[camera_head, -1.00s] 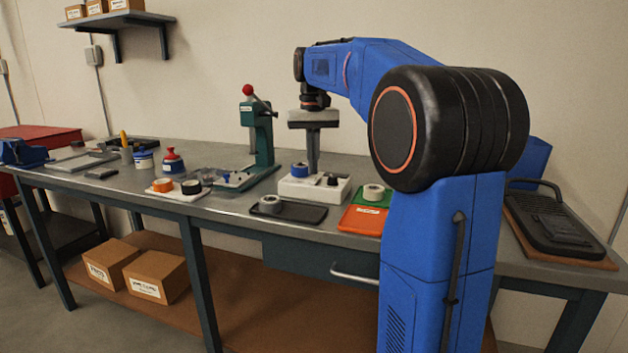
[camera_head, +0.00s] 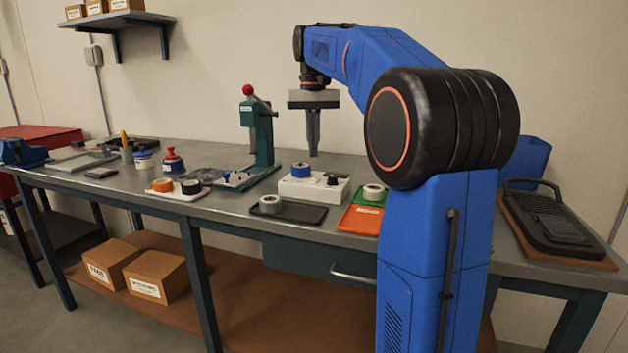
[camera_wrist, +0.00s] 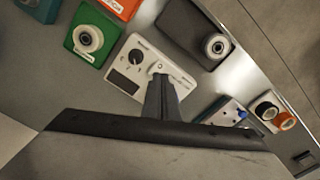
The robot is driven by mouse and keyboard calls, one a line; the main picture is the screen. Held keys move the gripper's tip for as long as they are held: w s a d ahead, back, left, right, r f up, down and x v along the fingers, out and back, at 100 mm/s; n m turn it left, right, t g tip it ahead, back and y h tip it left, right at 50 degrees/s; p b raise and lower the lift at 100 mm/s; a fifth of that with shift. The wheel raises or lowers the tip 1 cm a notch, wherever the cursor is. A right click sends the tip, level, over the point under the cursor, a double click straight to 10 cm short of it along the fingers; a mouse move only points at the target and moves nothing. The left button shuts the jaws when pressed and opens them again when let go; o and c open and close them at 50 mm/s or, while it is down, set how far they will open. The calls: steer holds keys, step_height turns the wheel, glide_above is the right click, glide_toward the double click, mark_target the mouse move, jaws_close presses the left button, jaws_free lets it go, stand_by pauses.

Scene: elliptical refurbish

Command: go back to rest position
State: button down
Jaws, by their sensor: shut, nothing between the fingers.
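My gripper (camera_head: 313,150) hangs pointing down above the workbench (camera_head: 225,207) in the head view. Its fingers are together and hold nothing. It is clear above the white box (camera_head: 322,191) that bears a blue ring (camera_head: 300,169) and a dark knob. In the wrist view my gripper (camera_wrist: 160,82) shows as a narrow pair of closed fingers, with the white box (camera_wrist: 125,85) below and partly hidden behind them.
A green press (camera_head: 263,140) with a red ball stands left of my gripper. A black tray (camera_head: 305,215) with a grey ring, an orange tray (camera_head: 358,222) and a green tray lie in front. A wall shelf (camera_head: 140,20) is at upper left.

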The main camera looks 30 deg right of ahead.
stand_by(0.3)
steer(key=s+a+f+n+t, duration=0.1)
steer(key=s+a+f, duration=0.4)
steer(key=s+f, duration=0.4)
steer(key=s+a+f+n+t, duration=0.2)
steer(key=s+a+f, duration=0.3)
steer(key=s+f, duration=0.4)
steer(key=s+a+f+n+t, duration=0.1)
steer(key=s+a+f, duration=0.4)
steer(key=s+f, duration=0.4)
steer(key=s, duration=0.3)
steer(key=shift+a+f+t, duration=0.35)
steer(key=shift+a+t, duration=0.05)
steer(key=shift+r, duration=0.1)
steer(key=w+d+r+n+g, duration=0.1)
steer(key=w+d+r+n, duration=0.1)
steer(key=w+d+r, duration=0.4)
steer(key=w+d+r+n+g, duration=0.2)
steer(key=w+d+r, duration=0.3)
steer(key=w+r, duration=1)
steer(key=w+d+r+n+g, duration=0.1)
steer(key=w+d+r+n, duration=0.3)
steer(key=w+r, duration=0.6)
step_height(320, 180, up, 4)
steer(key=d, duration=0.2)
steer(key=shift+w+d+g, duration=0.15)
steer(key=shift+d+g, duration=0.15)
steer(key=shift+g, duration=0.1)
